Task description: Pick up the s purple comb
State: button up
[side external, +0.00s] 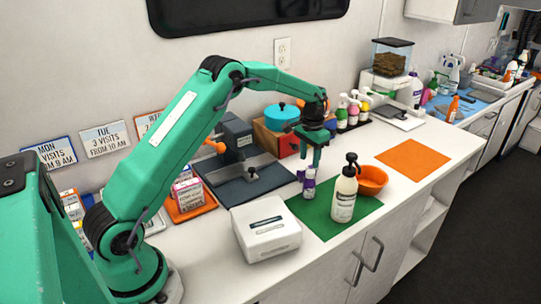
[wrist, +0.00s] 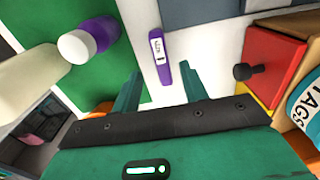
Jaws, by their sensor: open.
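A slim purple piece with a white label (wrist: 167,72), which fits the purple comb, lies on the white counter in the wrist view. I see no teeth on it, and the label's print is too small to read. My gripper (wrist: 160,88) is open and empty, and the piece lies ahead of the gap between its fingers, apart from them. In the side view my gripper (side external: 314,157) points down above the counter, behind the green mat (side external: 302,211). The comb is not clear in the side view.
A purple bottle with a white cap (wrist: 92,36) and a white pump bottle (side external: 343,197) stand on the mat, with an orange bowl (side external: 372,180) beside them. A red box (wrist: 272,68) and a blue-lidded pot (side external: 281,116) are near. An orange mat (side external: 412,160) lies bare.

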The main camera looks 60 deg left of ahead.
aim_at(308, 167)
jog(key=shift+f, duration=0.1)
jog(key=shift+a+f, duration=0.15)
jog(key=shift+f, duration=2.35)
jog(key=shift+c, duration=0.4)
grip_shut()
